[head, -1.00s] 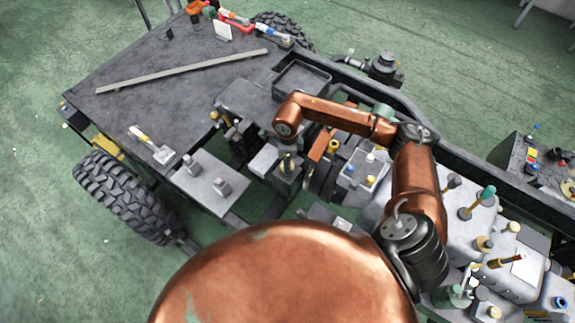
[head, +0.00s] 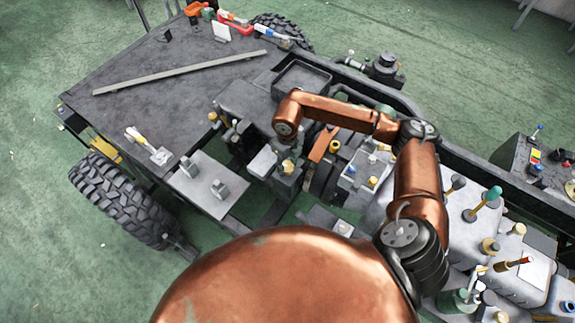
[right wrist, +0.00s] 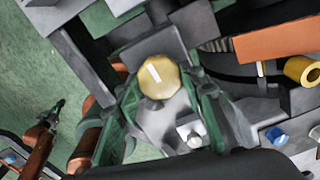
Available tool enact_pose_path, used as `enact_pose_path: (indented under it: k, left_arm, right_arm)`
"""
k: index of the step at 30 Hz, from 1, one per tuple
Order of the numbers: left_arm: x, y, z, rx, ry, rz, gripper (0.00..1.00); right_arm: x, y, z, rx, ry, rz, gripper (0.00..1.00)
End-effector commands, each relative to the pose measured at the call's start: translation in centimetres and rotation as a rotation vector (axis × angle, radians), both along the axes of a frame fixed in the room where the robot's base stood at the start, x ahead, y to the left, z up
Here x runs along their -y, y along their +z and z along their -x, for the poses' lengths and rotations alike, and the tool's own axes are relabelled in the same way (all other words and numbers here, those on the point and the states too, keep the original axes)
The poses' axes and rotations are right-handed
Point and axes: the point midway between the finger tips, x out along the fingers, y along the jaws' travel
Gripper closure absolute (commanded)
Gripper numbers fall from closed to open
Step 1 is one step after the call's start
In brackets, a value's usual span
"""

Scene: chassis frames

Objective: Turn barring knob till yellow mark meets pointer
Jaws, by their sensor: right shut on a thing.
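The barring knob, a faceted brass-yellow knob (right wrist: 158,80), stands in the middle of the right wrist view. A short pale bar marks its top, tilted a little from upright in the picture. My right gripper (right wrist: 164,92) has its green fingers on both sides of the knob and is shut on it. In the head view my right gripper (head: 287,163) is small beneath the copper forearm, and the knob is hard to make out there. I cannot pick out the pointer with certainty. A copper arm with a dark end, seemingly my left gripper (right wrist: 52,118), shows small at the left.
An orange block (right wrist: 277,40) and a brass cylinder (right wrist: 302,69) stand right of the knob. A pale post (right wrist: 192,136) and a blue cap (right wrist: 275,136) are nearby. In the head view, a grey plate (head: 205,200) lies left of the gripper; several knobs crowd the right.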

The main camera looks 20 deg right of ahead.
Motion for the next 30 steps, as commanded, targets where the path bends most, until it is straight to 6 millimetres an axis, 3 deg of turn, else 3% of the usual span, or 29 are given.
enact_pose_path:
  k: [19,20,27,30]
  left_arm:
    - [0.01,-0.14,0.04,0.0,0.0,0.0,1.0]
    - [0.01,-0.13,0.04,0.0,0.0,0.0,1.0]
    - [0.02,-0.13,0.04,0.0,0.0,0.0,1.0]
    - [0.03,-0.13,0.03,0.0,0.0,0.0,1.0]
  right_arm:
    - [0.09,-0.03,-0.06,0.002,-0.055,0.002,0.88]
    - [0.09,-0.02,-0.06,0.002,-0.055,0.002,0.63]
    - [0.06,0.0,-0.05,0.001,-0.054,0.001,0.47]
    - [0.04,0.0,-0.03,0.001,-0.054,0.001,0.46]
